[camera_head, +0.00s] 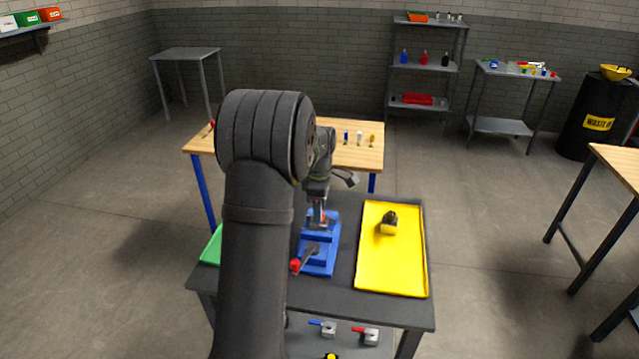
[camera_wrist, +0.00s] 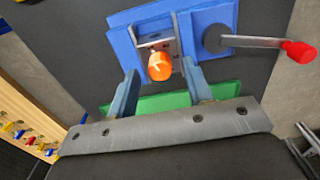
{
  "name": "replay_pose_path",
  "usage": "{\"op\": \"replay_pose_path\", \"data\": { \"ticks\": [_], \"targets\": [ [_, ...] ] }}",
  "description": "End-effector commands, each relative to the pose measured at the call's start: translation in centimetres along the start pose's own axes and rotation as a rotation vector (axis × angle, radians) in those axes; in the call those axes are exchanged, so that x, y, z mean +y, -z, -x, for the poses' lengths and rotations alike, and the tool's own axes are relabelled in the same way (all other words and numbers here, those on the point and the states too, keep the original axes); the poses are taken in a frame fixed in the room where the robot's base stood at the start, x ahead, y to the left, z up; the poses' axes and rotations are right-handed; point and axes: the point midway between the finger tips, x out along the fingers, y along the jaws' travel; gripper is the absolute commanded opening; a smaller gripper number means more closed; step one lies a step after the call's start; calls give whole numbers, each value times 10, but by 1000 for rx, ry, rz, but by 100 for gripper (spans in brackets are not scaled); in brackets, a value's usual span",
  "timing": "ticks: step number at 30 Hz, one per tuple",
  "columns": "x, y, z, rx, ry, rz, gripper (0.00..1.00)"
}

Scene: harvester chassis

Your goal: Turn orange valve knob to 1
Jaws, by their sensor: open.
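The orange valve knob (camera_wrist: 160,66) shows in the wrist view, in front of a small metal bracket (camera_wrist: 172,46) on a blue fixture (camera_wrist: 122,38). My gripper (camera_wrist: 160,68) is open, with one finger on each side of the knob in the picture and a gap on both sides. I cannot tell how deep the knob lies between the fingers. No number marks on the knob are readable. In the head view my gripper (camera_head: 318,207) is over the blue fixture (camera_head: 319,260), and my arm covers part of it.
A lever with a red handle (camera_wrist: 300,52) sticks out from the fixture. A yellow tray (camera_head: 375,270) with a dark and yellow object (camera_head: 389,223) lies to the right on the grey table (camera_head: 345,300). A green tray (camera_head: 212,247) is partly hidden by my arm. A wooden table (camera_head: 365,155) stands behind.

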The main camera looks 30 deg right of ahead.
Motion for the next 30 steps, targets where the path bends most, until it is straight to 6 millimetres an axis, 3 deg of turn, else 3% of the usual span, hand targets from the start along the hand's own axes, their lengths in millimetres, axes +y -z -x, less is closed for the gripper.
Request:
{"op": "replay_pose_path", "data": {
  "ticks": [18,24,30],
  "targets": [
    [0,0,138,0,-4,0,46],
    [0,0,159,0,-2,0,46],
    [0,0,164,0,-2,0,46]
  ]
}}
